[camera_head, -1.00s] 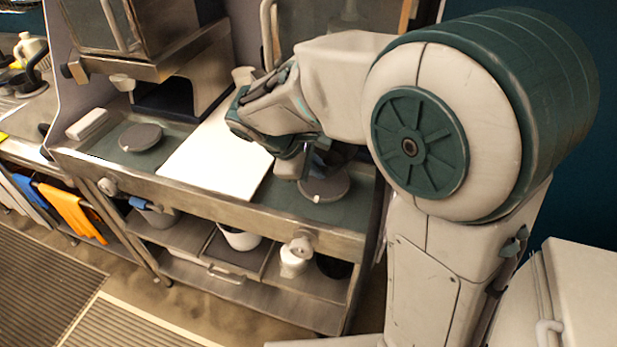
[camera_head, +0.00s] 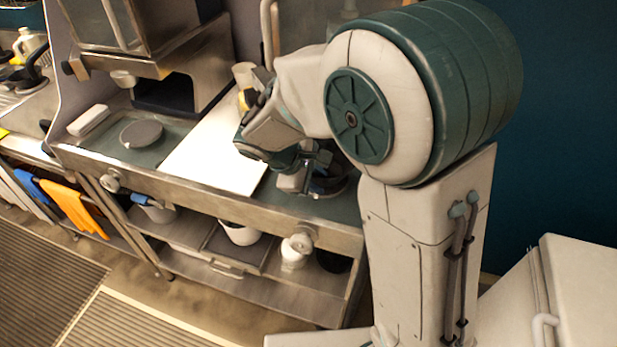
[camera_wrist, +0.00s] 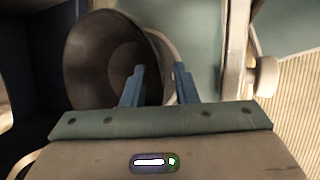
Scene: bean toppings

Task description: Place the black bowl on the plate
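The black bowl (camera_wrist: 105,65) fills the left of the wrist view, its opening facing the camera. In the head view the bowl (camera_head: 328,184) is a dark shape at the right end of the counter, partly hidden by my gripper (camera_head: 297,180). In the wrist view my gripper (camera_wrist: 160,78) has its blue fingers apart, one over the bowl's inside and one outside its rim. A pale curved edge, apparently the plate (camera_wrist: 168,50), shows beside and beneath the bowl. I cannot tell whether the bowl rests fully on it.
A grey disc (camera_head: 141,133) lies on the left of the counter beside a white block (camera_head: 88,120). A white board (camera_head: 215,155) covers the middle. A steel machine (camera_head: 160,60) stands behind. The shelf below holds white pots (camera_head: 240,234).

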